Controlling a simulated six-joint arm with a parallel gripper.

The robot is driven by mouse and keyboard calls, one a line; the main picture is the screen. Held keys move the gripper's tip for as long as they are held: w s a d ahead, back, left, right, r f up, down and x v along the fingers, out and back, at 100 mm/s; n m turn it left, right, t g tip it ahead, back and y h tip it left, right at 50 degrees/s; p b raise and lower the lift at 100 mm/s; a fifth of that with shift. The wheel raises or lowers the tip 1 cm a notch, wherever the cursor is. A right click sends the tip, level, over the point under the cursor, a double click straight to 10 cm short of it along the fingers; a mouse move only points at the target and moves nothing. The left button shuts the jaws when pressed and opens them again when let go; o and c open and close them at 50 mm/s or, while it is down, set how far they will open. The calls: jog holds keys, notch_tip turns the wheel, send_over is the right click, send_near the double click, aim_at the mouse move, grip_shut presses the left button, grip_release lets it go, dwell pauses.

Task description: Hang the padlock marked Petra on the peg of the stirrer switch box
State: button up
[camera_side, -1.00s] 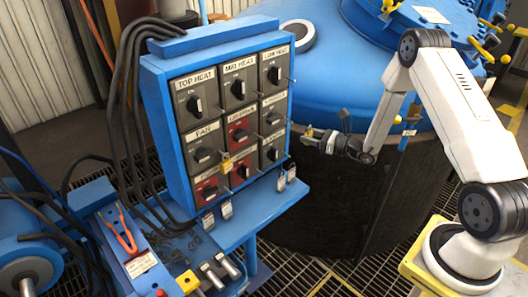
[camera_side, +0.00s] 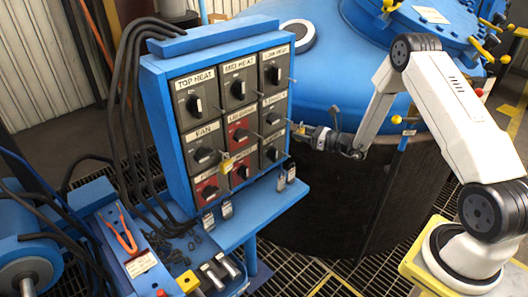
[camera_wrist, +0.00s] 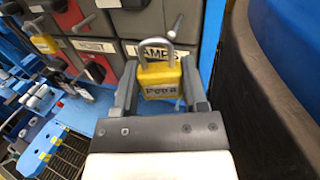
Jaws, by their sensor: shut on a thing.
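My gripper (camera_wrist: 158,98) is shut on a yellow padlock (camera_wrist: 160,78) with a grey shackle and a label reading Petra. The padlock is upright, shackle up. In the side view my gripper (camera_side: 308,134) holds it just off the right side of the switch panel. The middle-right switch box (camera_side: 272,117) has a blurred label that looks like Stirrer. In the wrist view a thin grey peg (camera_wrist: 175,27) sticks out above and slightly right of the shackle, from the box above the Lamps label. I cannot tell whether shackle and peg touch; they look apart.
Another yellow padlock (camera_side: 227,163) hangs on the panel near the red switches. More pegs stick out from the other boxes. The dark furnace wall (camera_side: 345,200) stands close on the right.

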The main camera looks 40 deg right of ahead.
aim_at(281, 125)
jog(key=shift+w+f, duration=0.2)
jog(key=shift+w, duration=1.05)
jog(key=shift+w+f, duration=0.2)
jog(key=shift+w, duration=1)
jog(key=shift+w, duration=0.1)
jog(key=o, duration=1.1)
jog(key=shift+o, duration=0.2)
jog(key=shift+d, duration=0.1)
